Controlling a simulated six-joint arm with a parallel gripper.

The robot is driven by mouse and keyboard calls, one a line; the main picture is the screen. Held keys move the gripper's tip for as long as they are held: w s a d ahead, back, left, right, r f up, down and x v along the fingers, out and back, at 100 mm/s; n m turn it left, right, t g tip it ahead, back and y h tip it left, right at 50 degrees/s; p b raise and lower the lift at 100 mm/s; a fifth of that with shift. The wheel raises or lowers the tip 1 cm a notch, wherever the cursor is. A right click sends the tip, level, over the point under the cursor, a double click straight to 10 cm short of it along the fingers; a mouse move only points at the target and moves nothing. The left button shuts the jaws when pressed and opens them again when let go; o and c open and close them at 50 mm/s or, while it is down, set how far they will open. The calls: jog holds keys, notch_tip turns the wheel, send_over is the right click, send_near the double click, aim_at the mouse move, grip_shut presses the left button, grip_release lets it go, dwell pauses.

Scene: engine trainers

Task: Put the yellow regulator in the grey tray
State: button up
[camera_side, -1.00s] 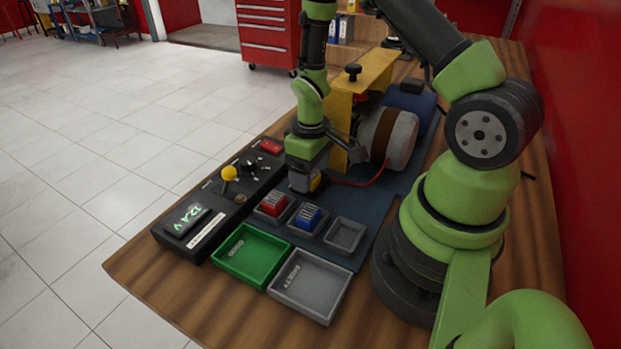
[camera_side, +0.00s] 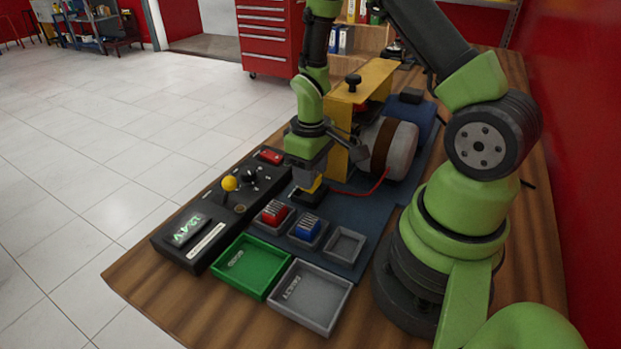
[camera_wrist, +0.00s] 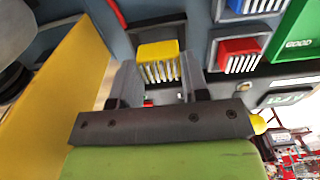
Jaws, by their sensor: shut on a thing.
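The yellow regulator (camera_side: 315,186) is held in my gripper (camera_side: 314,188), just above a dark socket (camera_side: 308,197) on the blue mat. In the wrist view the yellow regulator (camera_wrist: 158,50) sits between the two fingers of my gripper (camera_wrist: 158,75), its finned face showing. The grey tray (camera_side: 329,319), with a label on its floor, is empty at the front of the bench, to the right of the green tray.
The green tray (camera_side: 224,268) is empty. Red (camera_side: 273,211) and blue (camera_side: 308,226) regulators sit in small grey holders beside an empty grey holder (camera_side: 345,246). A yellow bracket (camera_side: 338,140) stands close behind my gripper. A black control panel (camera_side: 213,231) lies left.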

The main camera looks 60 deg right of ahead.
notch_tip(320, 180, up, 11)
dwell(0.8)
jog(key=shift+f, duration=0.1)
jog(key=w+a+r, duration=0.1)
jog(key=a+r, duration=0.1)
jog(key=a, duration=0.6)
jog(key=shift+w+a, duration=0.25)
jog(key=shift+w, duration=0.15)
